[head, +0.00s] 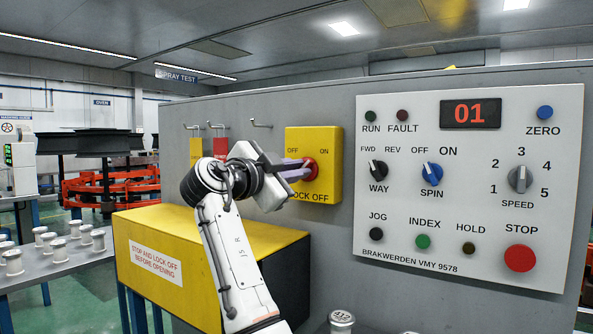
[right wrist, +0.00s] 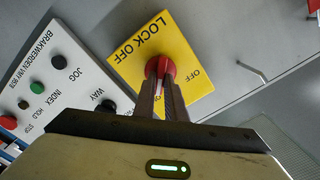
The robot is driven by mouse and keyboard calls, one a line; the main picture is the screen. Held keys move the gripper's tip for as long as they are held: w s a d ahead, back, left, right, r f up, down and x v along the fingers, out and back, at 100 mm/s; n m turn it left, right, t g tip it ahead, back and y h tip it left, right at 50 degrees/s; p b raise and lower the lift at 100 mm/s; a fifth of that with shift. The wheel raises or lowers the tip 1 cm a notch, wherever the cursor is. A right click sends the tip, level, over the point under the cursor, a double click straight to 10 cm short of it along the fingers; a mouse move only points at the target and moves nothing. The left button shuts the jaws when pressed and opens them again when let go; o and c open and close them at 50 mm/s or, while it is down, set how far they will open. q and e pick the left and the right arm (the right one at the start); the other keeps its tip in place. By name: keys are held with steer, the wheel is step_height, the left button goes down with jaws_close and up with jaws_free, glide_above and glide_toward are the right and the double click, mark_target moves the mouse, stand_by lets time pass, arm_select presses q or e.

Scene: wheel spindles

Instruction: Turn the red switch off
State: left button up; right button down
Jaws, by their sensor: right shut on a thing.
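The red switch (head: 311,169) sits on a yellow lock-off box (head: 328,140) on the grey machine wall, with OFF and ON lettered above it. My right gripper (head: 302,170) reaches it from the left in the head view. In the right wrist view my gripper's two fingers (right wrist: 162,88) are shut on the red switch (right wrist: 159,66), one on each side of its handle. My left gripper is not in view.
A white control panel (head: 400,222) with knobs and buttons is right of the yellow box. Hooks with a yellow and a red tag (head: 217,146) hang to its left.

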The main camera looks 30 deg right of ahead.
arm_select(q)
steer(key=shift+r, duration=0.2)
arm_select(e)
steer(key=n+p, duration=0.2)
steer(key=n, duration=0.1)
steer(key=shift+r+p, duration=0.2)
steer(key=shift+p, duration=0.1)
steer(key=n+p, duration=0.2)
steer(key=n, duration=0.1)
steer(key=shift+w+n, duration=0.1)
steer(key=shift+n, duration=0.2)
arm_select(q)
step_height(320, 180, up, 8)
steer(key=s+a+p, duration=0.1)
steer(key=p, duration=0.7)
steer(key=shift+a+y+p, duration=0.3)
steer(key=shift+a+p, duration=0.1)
arm_select(e)
steer(key=n, duration=1.1)
steer(key=shift+w+a+f, duration=0.2)
steer(key=shift+w, duration=0.1)
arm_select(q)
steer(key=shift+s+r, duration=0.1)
arm_select(e)
steer(key=shift+n, duration=0.3)
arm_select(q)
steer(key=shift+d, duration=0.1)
